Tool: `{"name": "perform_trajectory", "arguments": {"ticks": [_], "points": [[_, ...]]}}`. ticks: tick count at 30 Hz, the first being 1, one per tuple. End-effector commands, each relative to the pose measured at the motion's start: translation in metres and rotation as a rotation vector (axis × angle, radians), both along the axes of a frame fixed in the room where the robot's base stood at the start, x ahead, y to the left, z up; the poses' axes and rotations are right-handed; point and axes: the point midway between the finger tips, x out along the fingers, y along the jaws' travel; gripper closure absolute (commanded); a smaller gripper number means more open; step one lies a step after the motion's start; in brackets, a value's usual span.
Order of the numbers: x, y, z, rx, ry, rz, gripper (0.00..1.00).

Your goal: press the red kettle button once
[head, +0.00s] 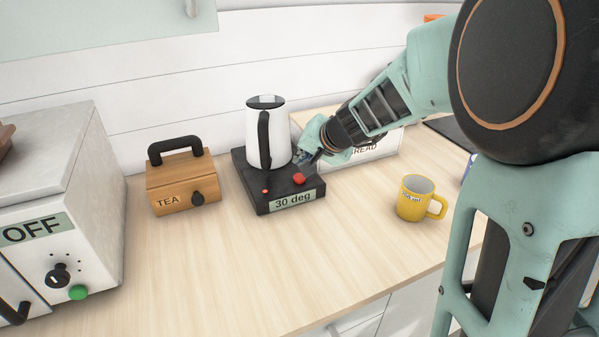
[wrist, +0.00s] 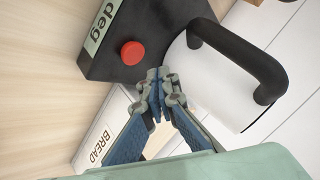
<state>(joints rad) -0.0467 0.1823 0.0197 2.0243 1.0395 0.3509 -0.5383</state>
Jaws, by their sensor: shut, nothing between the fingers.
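The red kettle button (head: 299,178) is a round knob on the black kettle base (head: 262,205), whose front label reads "30 deg". It also shows in the wrist view (wrist: 132,53), uncovered. The white kettle (head: 279,135) with a black handle stands upright on the base. My gripper (head: 313,157) is shut and empty, at the right side of the base close behind the button. In the wrist view my gripper (wrist: 158,78) has its fingertips together over the base's edge, beside the button and apart from it in the picture. A smaller red light or knob (head: 265,191) sits at the base's left.
A wooden TEA box (head: 182,185) and a grey appliance marked OFF (head: 60,190) stand to the left. A BREAD box (head: 345,178) is behind my gripper. A yellow mug (head: 412,206) stands at the right. The counter in front is clear.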

Motion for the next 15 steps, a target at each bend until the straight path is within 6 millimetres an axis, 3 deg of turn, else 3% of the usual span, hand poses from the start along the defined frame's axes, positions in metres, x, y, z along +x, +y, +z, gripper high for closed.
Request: {"name": "perform_trajectory", "arguments": {"ticks": [1,7,15], "points": [[0.000,0.000,0.011,0.000,-0.001,-0.001,1.00],[0.000,0.000,0.030,0.000,-0.001,-0.001,1.00],[0.000,0.000,0.031,0.001,0.000,-0.001,1.00]]}}
